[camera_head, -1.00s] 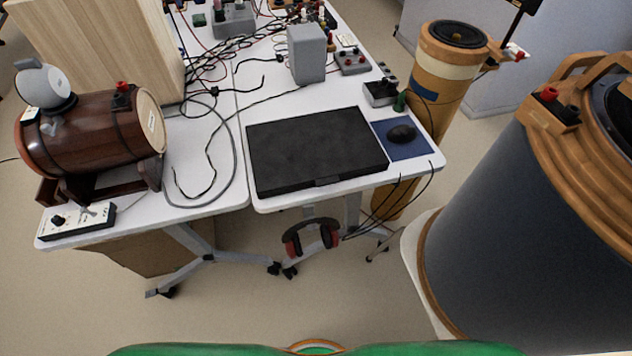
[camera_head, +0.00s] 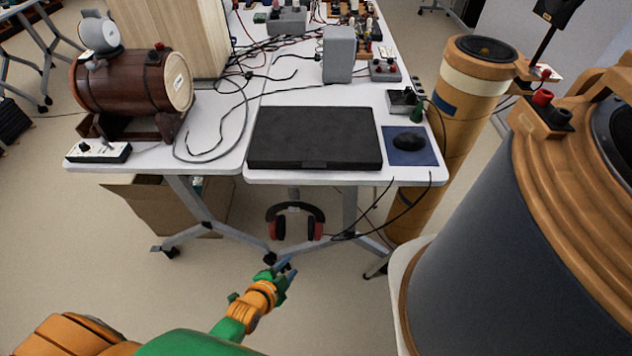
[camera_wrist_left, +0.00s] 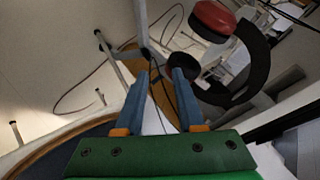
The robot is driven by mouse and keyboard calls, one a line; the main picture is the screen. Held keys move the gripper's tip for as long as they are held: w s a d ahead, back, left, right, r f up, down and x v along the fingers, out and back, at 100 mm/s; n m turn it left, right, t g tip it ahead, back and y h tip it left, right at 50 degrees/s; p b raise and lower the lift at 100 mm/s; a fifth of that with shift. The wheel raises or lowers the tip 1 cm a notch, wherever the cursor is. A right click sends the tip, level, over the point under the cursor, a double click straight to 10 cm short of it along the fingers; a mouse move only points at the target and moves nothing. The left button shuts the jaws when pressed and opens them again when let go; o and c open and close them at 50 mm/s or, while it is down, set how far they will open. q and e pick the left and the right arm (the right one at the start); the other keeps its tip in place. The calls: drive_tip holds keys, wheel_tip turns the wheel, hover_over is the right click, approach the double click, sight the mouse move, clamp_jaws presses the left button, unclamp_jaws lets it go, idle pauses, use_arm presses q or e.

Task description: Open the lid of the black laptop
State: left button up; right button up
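The black laptop (camera_head: 315,137) lies closed and flat near the front edge of the white table in the head view. My left gripper (camera_head: 284,266) is in front of the table and below its top, well apart from the laptop. In the left wrist view my left gripper (camera_wrist_left: 160,88) shows two blue fingers standing apart with nothing between them. The laptop is not clearly seen in the left wrist view. My right gripper is in neither view.
A mouse (camera_head: 408,141) lies on a blue pad (camera_head: 412,158) right of the laptop. Black and red headphones (camera_head: 295,222) hang below the table edge. A large grey cylinder (camera_head: 500,240) blocks the right side.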

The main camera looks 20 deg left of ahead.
use_arm(q)
drive_tip(key=w+r+m+t, duration=0.1)
drive_tip(key=w+r, duration=0.1)
drive_tip(key=w+r+m+t+b, duration=0.1)
drive_tip(key=w+r, duration=0.2)
drive_tip(key=w+r+m+t+b, duration=0.1)
drive_tip(key=w+r+m+t, duration=0.1)
drive_tip(key=r, duration=0.1)
drive_tip(key=shift+w+r, duration=0.2)
drive_tip(key=m+t+b, duration=0.2)
drive_tip(key=m+t, duration=0.2)
approach(313, 168)
drive_tip(key=w, duration=0.2)
drive_tip(key=shift+h, duration=0.3)
drive_tip(key=w, duration=0.3)
drive_tip(key=w+b, duration=0.1)
drive_tip(key=w, duration=0.2)
drive_tip(key=shift+w+d, duration=0.25)
drive_tip(key=shift+w, duration=0.05)
drive_tip(key=shift+r, duration=0.1)
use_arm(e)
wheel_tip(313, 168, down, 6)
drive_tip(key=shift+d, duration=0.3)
use_arm(q)
drive_tip(key=shift+c, duration=0.2)
clamp_jaws()
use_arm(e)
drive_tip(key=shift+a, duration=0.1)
